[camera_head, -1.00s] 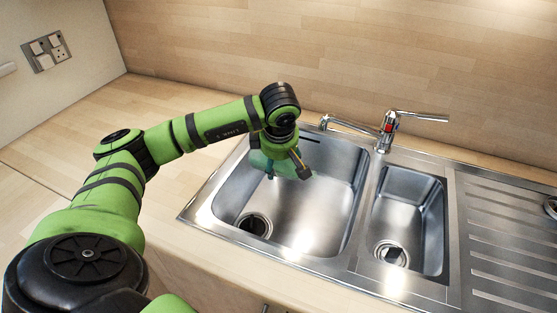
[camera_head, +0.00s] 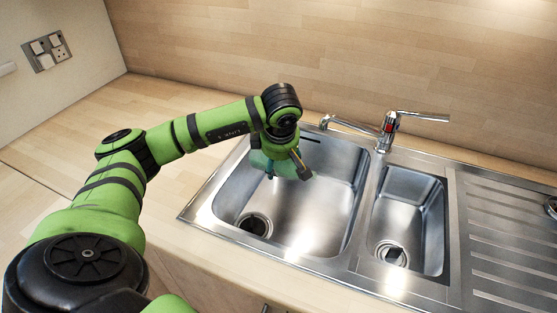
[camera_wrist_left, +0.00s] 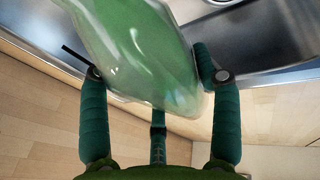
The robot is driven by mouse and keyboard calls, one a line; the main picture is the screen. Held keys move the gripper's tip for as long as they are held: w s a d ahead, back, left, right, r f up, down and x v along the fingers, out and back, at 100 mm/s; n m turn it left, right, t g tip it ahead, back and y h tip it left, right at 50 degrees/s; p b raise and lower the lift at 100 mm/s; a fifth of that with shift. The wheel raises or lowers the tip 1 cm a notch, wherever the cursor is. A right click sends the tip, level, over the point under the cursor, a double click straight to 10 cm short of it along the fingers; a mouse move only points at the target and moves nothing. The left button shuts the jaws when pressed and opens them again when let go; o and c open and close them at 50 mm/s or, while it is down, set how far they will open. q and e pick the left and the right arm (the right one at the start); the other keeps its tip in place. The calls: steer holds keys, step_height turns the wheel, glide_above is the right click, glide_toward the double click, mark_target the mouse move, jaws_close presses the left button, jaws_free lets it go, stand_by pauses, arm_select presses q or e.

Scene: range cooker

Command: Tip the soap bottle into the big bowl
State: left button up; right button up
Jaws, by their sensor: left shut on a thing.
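The soap bottle (camera_wrist_left: 150,50) is green and see-through. In the left wrist view it lies slantwise between the fingers of my left gripper (camera_wrist_left: 148,72), which is shut on it. In the head view, a small part of the bottle (camera_head: 260,161) shows beside the left gripper (camera_head: 284,172), over the left part of the big bowl (camera_head: 318,205). The big bowl is the larger left steel basin, with a dark drain at its front left. The gripper and arm hide most of the bottle. Its opening cannot be made out. My right gripper is not in view.
A small basin (camera_head: 408,215) sits right of the big bowl, and a ribbed drainboard (camera_head: 505,235) lies further right. The tap (camera_head: 388,128) stands behind the basins. Wooden worktop (camera_head: 150,100) is clear at the back left.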

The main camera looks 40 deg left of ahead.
arm_select(q)
steer(key=shift+f+y+b, duration=0.2)
steer(key=shift+y+b, duration=0.1)
steer(key=shift+f+y, duration=0.15)
steer(key=shift+y, duration=0.15)
steer(key=shift+y, duration=0.3)
stand_by(0.9)
steer(key=shift+d+y+b, duration=0.1)
steer(key=shift+y+b, duration=0.3)
steer(key=shift+y, duration=0.1)
stand_by(1.3)
